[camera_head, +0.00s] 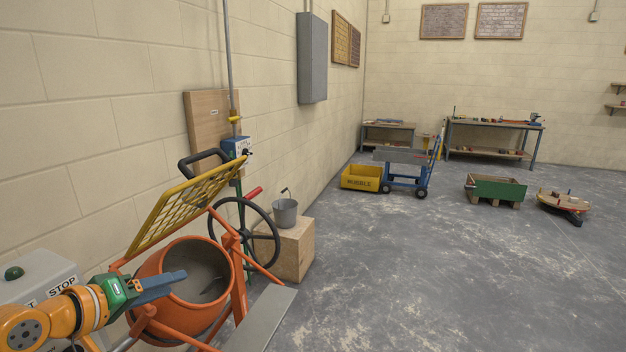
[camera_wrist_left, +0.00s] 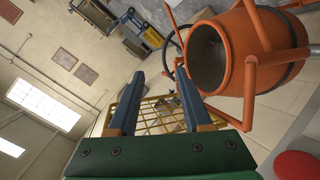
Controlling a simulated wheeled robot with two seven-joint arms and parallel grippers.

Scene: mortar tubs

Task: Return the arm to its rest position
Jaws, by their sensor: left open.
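My left arm, orange with a green gripper body, comes in from the lower left in the head view. Its left gripper (camera_head: 165,285) is in front of the mouth of the orange mixer drum (camera_head: 206,283). In the left wrist view the two blue-grey fingers of the gripper (camera_wrist_left: 157,100) stand apart, with nothing between them but the yellow grid guard behind. The mixer drum (camera_wrist_left: 222,55) lies to the right of the fingers there. My right gripper is in neither view.
The raised yellow grid guard (camera_head: 185,205) and black handwheel (camera_head: 250,238) stand beside the drum. A grey STOP box (camera_head: 38,275) is close to my left arm. A bucket (camera_head: 285,212) sits on a wooden box (camera_head: 297,250). The concrete floor to the right is largely clear.

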